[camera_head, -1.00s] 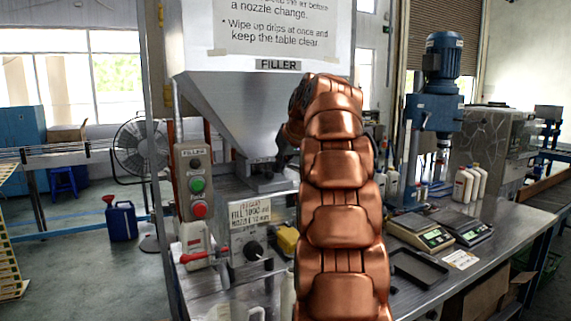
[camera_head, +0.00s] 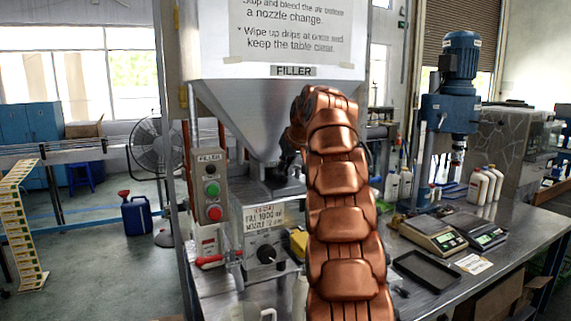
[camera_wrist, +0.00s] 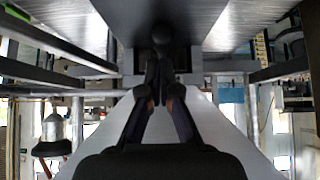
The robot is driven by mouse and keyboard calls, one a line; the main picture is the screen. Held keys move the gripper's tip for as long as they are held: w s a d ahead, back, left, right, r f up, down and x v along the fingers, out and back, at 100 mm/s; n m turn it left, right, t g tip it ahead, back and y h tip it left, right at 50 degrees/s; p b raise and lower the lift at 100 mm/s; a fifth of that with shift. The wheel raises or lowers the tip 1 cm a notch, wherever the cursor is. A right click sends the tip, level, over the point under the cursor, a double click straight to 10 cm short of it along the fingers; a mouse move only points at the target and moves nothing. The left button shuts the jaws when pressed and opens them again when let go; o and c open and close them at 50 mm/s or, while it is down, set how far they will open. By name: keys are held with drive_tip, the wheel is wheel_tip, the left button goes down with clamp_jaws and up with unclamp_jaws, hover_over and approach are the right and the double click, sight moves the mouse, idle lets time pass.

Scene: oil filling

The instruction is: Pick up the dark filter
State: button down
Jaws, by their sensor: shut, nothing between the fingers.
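I cannot make out a dark filter with certainty in either view. My gripper (camera_head: 285,165) is a small dark shape beside the lower end of the filler hopper (camera_head: 238,112), partly hidden by my copper-coloured arm. In the wrist view my gripper (camera_wrist: 158,68) has its fingers drawn together, with nothing seen held. A dark round shape (camera_wrist: 162,34) shows just beyond the fingertips; I cannot tell what it is or whether it touches them.
The control box (camera_head: 209,187) and filler unit (camera_head: 262,245) stand left of my arm. Scales (camera_head: 427,234), a black tray (camera_head: 428,270) and white bottles (camera_head: 481,187) are on the metal bench to the right. A blue jug (camera_head: 137,218) stands on the floor.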

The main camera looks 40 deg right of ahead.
drive_tip(key=shift+f, duration=0.35)
drive_tip(key=shift+f+b, duration=0.35)
drive_tip(key=shift+f, duration=0.1)
drive_tip(key=shift+s+f, duration=0.1)
drive_tip(key=shift+f, duration=0.15)
drive_tip(key=shift+s+a+f+b, duration=0.15)
drive_tip(key=shift+s+b, duration=0.2)
drive_tip(key=shift+b, duration=0.2)
drive_tip(key=s+a+b, duration=0.2)
drive_tip(key=s+b, duration=0.3)
drive_tip(key=s, duration=0.3)
drive_tip(key=shift+s+a+r+b, duration=0.15)
drive_tip(key=shift+a+r+b, duration=0.15)
drive_tip(key=shift+a+b, duration=0.1)
drive_tip(key=shift+r, duration=0.15)
